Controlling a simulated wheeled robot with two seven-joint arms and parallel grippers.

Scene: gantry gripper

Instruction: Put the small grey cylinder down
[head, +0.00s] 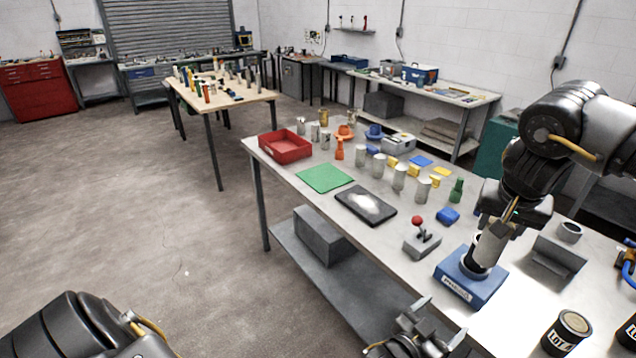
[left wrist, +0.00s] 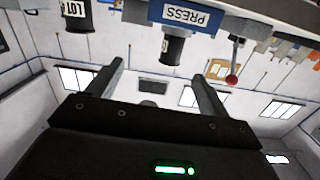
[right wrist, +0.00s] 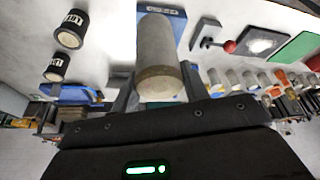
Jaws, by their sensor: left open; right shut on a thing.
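The small grey cylinder (head: 490,246) is between the fingers of my right gripper (head: 498,222). It also shows in the right wrist view (right wrist: 156,50), where the fingers close on its near end. In the head view it is slightly tilted over the blue block (head: 462,288) labelled PRESS. A dark round part (head: 472,266) shows at its lower end; I cannot tell whether the cylinder touches it. My left gripper (head: 432,322) is open and empty at the table's front edge, and its spread fingers show in the left wrist view (left wrist: 158,85).
A grey lever box with a red knob (head: 422,240) stands left of the press. A grey angled bracket (head: 556,262) stands to its right, with a dark labelled can (head: 567,332) in front. Several cylinders stand farther back. A green mat (head: 325,178) lies clear.

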